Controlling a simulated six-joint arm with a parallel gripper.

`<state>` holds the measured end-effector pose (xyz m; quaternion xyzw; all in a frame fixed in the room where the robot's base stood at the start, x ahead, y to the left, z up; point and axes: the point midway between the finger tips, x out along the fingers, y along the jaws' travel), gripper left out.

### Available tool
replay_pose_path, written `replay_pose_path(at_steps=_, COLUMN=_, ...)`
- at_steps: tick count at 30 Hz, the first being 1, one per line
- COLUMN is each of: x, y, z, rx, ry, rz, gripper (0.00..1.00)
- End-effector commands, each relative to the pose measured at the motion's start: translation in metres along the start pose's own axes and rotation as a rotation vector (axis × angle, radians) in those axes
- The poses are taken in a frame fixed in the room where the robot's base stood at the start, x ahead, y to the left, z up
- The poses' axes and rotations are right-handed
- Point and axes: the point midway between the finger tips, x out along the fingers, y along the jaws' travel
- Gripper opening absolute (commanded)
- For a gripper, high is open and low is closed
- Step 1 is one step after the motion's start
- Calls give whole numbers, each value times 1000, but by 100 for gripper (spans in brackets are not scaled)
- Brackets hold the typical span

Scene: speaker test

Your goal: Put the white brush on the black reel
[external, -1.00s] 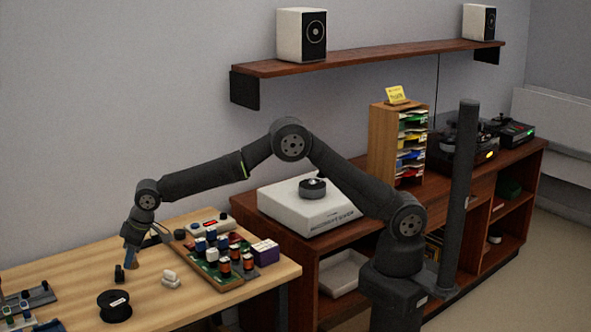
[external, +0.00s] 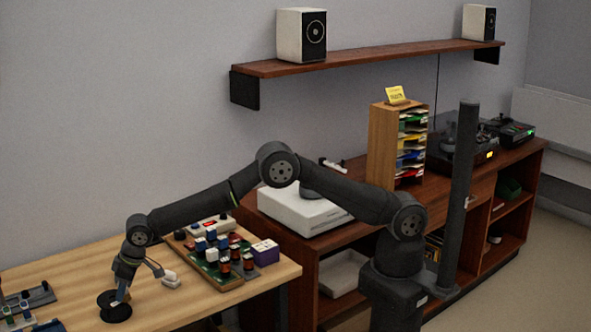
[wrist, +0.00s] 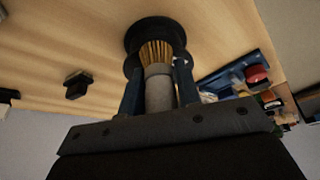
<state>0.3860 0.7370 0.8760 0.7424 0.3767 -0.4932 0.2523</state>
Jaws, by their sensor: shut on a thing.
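The white brush (wrist: 159,94) is between the fingers of my gripper (wrist: 158,82) in the wrist view, its tan bristles pointing toward the black reel. My gripper (external: 119,291) is shut on it, and in the external view the fingers point down at the reel. The black reel (wrist: 132,42) lies flat on the wooden table, with the bristles overlapping its middle in the wrist view. In the external view the reel (external: 116,314) is partly covered by my gripper. I cannot tell whether the bristles touch it.
A board with several coloured pieces (external: 225,284) stands farther right. A small black block (wrist: 77,84) is on the table near the reel. A rack with dark items (external: 26,302) is at the left edge.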

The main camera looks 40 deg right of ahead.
Motion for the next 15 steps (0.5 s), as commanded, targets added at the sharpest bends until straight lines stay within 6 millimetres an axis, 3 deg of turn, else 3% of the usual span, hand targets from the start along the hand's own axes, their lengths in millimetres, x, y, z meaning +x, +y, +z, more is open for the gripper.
replay_pose_path(at_steps=3, x=3, y=0, z=1, rx=0, ry=-1, rz=0, gripper=6)
replay_pose_path(at_steps=4, x=3, y=0, z=1, rx=0, ry=-1, rz=0, gripper=35)
replay_pose_path(at_steps=7, x=3, y=0, z=1, rx=0, ry=-1, rz=0, gripper=53)
replay_pose_path(at_steps=15, x=2, y=0, z=1, rx=0, ry=0, rz=0, gripper=53)
